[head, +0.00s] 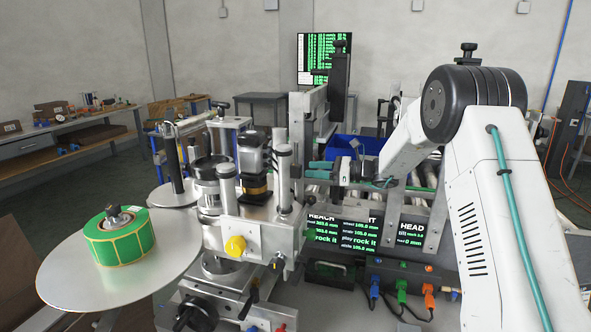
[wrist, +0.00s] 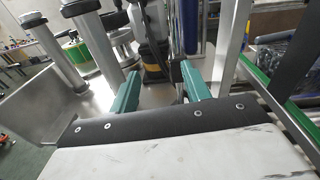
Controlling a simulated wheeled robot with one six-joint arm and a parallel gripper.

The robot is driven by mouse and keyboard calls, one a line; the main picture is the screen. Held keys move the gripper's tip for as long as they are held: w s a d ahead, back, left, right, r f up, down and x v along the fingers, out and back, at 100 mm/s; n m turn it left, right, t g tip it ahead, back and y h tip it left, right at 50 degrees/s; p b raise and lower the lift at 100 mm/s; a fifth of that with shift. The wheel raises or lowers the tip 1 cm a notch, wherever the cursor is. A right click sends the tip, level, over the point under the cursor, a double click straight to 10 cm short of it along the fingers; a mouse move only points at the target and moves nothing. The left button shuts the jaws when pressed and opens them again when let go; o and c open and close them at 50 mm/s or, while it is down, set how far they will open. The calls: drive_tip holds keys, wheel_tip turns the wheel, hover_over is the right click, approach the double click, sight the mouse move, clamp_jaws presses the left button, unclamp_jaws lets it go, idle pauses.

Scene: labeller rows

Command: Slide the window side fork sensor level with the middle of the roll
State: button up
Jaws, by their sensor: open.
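The label roll (head: 118,240), green with pale yellow lines, lies flat on a round metal disc (head: 75,285) at the left in the head view. My gripper (head: 316,169) is right of the labeller's silver posts, its teal fingers pointing left toward them. In the wrist view my gripper (wrist: 160,88) shows two teal fingers spread apart. A thin dark upright piece (wrist: 178,78) shows between or just beyond the fingers; I cannot tell whether it belongs to a fork sensor. I cannot clearly pick out the window side fork sensor in either view.
The labeller (head: 255,225) with a yellow knob fills the middle of the head view. A display panel (head: 345,232) and coloured plugs (head: 402,290) are below my gripper. A blue bin (head: 350,147) is behind it. A side table (head: 80,140) stands at the back left.

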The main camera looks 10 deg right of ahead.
sight(301, 169)
drive_tip(key=shift+w+d+f+m+t, duration=0.3)
drive_tip(key=shift+w+d+f, duration=0.05)
drive_tip(key=shift+w, duration=0.15)
drive_tip(key=shift+w+d+f+m+t, duration=0.3)
drive_tip(key=shift+w+f, duration=0.05)
drive_tip(key=shift+w, duration=0.1)
drive_tip(key=x, duration=0.7)
drive_tip(key=shift+w+a, duration=0.2)
drive_tip(key=shift+a, duration=0.05)
